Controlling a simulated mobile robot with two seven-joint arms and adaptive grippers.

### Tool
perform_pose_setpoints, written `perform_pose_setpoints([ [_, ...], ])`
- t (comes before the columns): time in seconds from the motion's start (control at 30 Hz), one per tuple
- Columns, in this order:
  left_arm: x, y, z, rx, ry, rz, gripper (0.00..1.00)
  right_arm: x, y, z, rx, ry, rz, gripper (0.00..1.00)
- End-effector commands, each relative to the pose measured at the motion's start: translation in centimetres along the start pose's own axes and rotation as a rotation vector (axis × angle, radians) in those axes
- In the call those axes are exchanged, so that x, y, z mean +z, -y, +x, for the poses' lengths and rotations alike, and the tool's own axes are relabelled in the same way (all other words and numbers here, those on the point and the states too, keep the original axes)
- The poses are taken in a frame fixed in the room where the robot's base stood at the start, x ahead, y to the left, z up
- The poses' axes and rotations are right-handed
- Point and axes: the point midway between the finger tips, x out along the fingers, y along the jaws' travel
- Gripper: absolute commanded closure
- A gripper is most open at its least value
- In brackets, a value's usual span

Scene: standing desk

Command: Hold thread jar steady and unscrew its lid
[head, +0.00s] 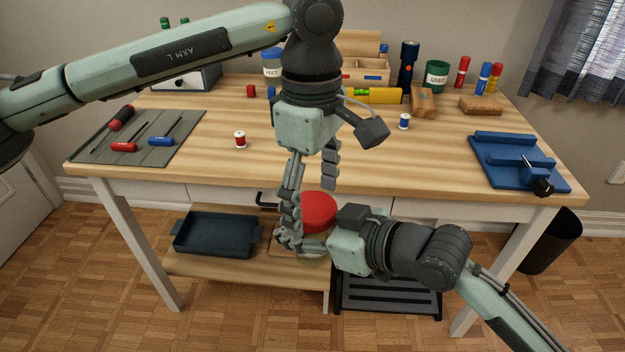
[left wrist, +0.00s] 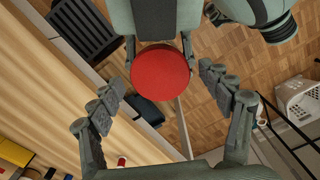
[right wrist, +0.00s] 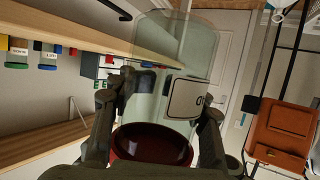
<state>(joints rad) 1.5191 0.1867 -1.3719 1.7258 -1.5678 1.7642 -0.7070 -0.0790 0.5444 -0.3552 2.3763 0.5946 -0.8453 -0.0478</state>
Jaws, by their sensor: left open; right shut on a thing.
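The thread jar is a clear glass jar (right wrist: 195,50) with a wide red lid (head: 319,212). It is held off the desk, in front of its front edge. My right gripper (right wrist: 168,98) is shut on the jar, one finger on each side of the glass; a blank-looking label (right wrist: 186,98) shows between them. My left gripper (head: 314,182) is open above the lid and points down. In the left wrist view the red lid (left wrist: 160,72) lies between the spread fingers, with a gap on both sides. In the head view the grippers hide much of the jar.
The wooden desk (head: 210,170) carries a red thread spool (head: 240,140), a blue thread spool (head: 404,121), a grey tool mat (head: 165,150) and a blue fixture (head: 515,165). A dark tray (head: 217,234) sits on the shelf below. The front middle of the desktop is mostly clear.

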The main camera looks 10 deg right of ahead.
Motion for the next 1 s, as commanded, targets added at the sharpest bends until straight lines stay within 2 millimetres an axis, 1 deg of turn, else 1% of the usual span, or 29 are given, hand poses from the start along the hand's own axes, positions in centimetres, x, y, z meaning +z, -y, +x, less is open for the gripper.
perform_pose_setpoints([
  [0.23, 0.0, 0.0, 0.11, 0.0, 0.0, 0.0, 0.22, -0.03, 0.0, -0.01, 0.0, -0.001, 0.0, 1.0],
  [0.27, 0.01, 0.0, 0.1, 0.0, 0.0, 0.0, 0.24, -0.03, 0.0, -0.01, 0.0, -0.001, 0.0, 1.0],
  [0.6, 0.01, 0.01, 0.08, 0.0, 0.0, 0.0, 0.66, -0.03, 0.0, -0.01, 0.0, -0.001, 0.0, 1.0],
  [0.67, 0.01, 0.0, 0.08, 0.0, 0.0, 0.0, 0.73, -0.04, 0.0, -0.01, 0.0, -0.001, 0.0, 1.0],
  [0.73, 0.01, 0.0, 0.08, 0.0, 0.0, -0.01, 0.74, -0.04, 0.0, -0.01, 0.0, -0.001, 0.0, 1.0],
  [0.8, 0.01, 0.0, 0.07, 0.0, 0.0, -0.067, 0.74, -0.04, 0.0, -0.01, 0.0, -0.001, 0.0, 1.0],
  [0.87, 0.01, 0.0, 0.06, 0.0, 0.0, -0.158, 0.74, -0.04, 0.0, -0.01, 0.0, -0.001, 0.0, 1.0],
  [1.0, 0.02, 0.01, 0.05, -0.001, 0.001, -0.402, 0.74, -0.04, 0.01, -0.01, 0.0, -0.001, 0.0, 1.0],
])
